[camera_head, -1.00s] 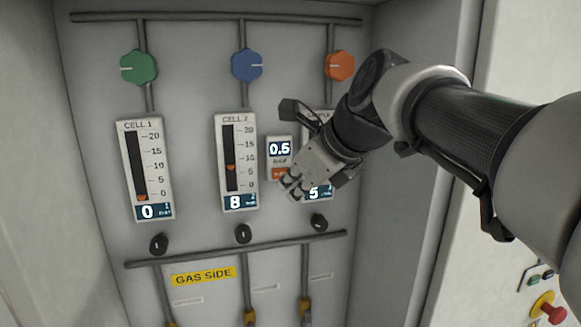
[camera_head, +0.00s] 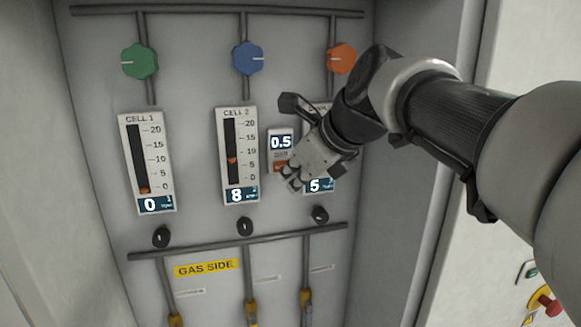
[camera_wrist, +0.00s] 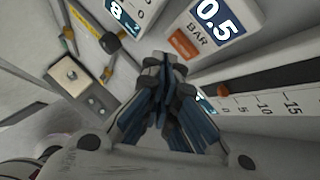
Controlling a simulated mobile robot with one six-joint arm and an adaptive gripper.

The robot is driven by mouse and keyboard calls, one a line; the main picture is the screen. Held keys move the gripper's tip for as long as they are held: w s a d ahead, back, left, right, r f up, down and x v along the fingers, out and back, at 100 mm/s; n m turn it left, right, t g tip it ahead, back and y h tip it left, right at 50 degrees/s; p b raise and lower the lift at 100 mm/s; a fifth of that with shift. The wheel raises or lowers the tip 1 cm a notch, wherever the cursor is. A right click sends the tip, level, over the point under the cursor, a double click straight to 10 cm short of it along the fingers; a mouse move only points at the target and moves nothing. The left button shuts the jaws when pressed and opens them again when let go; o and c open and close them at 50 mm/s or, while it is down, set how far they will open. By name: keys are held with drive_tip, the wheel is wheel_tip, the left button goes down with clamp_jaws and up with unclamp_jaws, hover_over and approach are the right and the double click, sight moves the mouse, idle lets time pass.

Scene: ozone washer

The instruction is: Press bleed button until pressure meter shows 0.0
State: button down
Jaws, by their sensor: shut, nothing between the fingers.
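The pressure meter (camera_head: 281,142) is a small pale panel between the cell 2 gauge and the right-hand gauge. Its display reads 0.5, and it shows in the wrist view (camera_wrist: 217,17) with "BAR" under it. An orange-red button (camera_head: 280,167) sits below the display; in the wrist view (camera_wrist: 186,44) its face is clear of my fingers. My gripper (camera_head: 291,179) is shut and empty, its fingertips just below and right of the button. In the wrist view the fingertips (camera_wrist: 164,70) are close to the button, seemingly apart from it, though contact is hard to judge.
The cell 1 gauge (camera_head: 149,205) reads 0 and the cell 2 gauge (camera_head: 240,196) reads 8. The right-hand gauge (camera_head: 317,186) shows 5, mostly hidden by my gripper. Green (camera_head: 139,61), blue (camera_head: 247,59) and orange (camera_head: 341,59) knobs sit above. A red emergency-style button (camera_head: 549,302) is lower right.

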idle(0.7)
drive_tip(key=shift+w+a+p, duration=0.1)
drive_tip(key=shift+w+p, duration=0.35)
drive_tip(key=shift+w+a+p, duration=0.1)
drive_tip(key=shift+w+p, duration=0.2)
drive_tip(key=shift+p, duration=0.05)
idle(0.5)
drive_tip(key=shift+s, duration=0.1)
drive_tip(key=shift+s+d, duration=0.2)
drive_tip(key=shift+s, duration=0.5)
drive_tip(key=shift+s+d+b, duration=0.25)
drive_tip(key=shift+s, duration=0.55)
drive_tip(key=shift+s+d+b, duration=0.2)
drive_tip(key=shift+s+b, duration=0.1)
drive_tip(key=shift+s, duration=0.45)
drive_tip(key=shift+s+d+b, duration=0.25)
drive_tip(key=shift+s, duration=0.55)
